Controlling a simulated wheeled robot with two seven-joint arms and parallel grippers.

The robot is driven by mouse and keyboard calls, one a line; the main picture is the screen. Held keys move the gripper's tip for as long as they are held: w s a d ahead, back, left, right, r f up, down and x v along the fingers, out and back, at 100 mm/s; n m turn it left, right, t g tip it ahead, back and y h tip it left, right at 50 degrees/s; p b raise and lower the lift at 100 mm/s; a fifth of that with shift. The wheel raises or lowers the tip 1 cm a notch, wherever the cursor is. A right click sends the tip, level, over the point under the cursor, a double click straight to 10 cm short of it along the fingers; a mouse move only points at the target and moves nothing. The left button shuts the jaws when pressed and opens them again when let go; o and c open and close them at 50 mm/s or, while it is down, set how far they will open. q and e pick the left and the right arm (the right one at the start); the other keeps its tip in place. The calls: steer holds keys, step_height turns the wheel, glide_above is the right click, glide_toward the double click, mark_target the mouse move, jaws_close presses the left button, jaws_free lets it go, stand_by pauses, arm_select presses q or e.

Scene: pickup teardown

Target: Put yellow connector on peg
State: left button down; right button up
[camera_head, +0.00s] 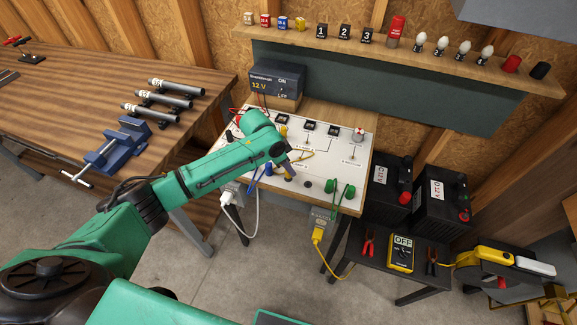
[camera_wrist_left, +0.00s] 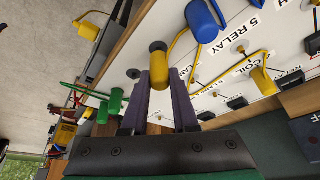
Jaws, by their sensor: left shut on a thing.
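A yellow connector (camera_wrist_left: 182,52) is at the fingertips of my left gripper (camera_wrist_left: 168,78), which is shut on it. In the head view my left gripper (camera_head: 286,166) is low over the front part of the white board (camera_head: 318,187), and it largely hides the connector. A dark round peg (camera_wrist_left: 158,46) shows just past the fingertips in the left wrist view, and another dark peg (camera_wrist_left: 133,73) is beside it. I cannot tell whether the connector touches a peg. Another yellow connector (camera_wrist_left: 262,80) sits by the COIL label. My right gripper is out of view.
Blue connectors (camera_wrist_left: 202,20) and green connectors (camera_head: 339,190) stand on the board close to the gripper, with loose wires. A 12 V supply (camera_head: 277,80) is at the board's back. A blue vise (camera_head: 115,145) is on the left bench. Black batteries (camera_head: 440,195) stand at right.

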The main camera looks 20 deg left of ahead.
arm_select(q)
steer(key=shift+f+b, duration=0.4)
steer(key=shift+f, duration=0.4)
steer(key=c, duration=0.6)
jaws_free()
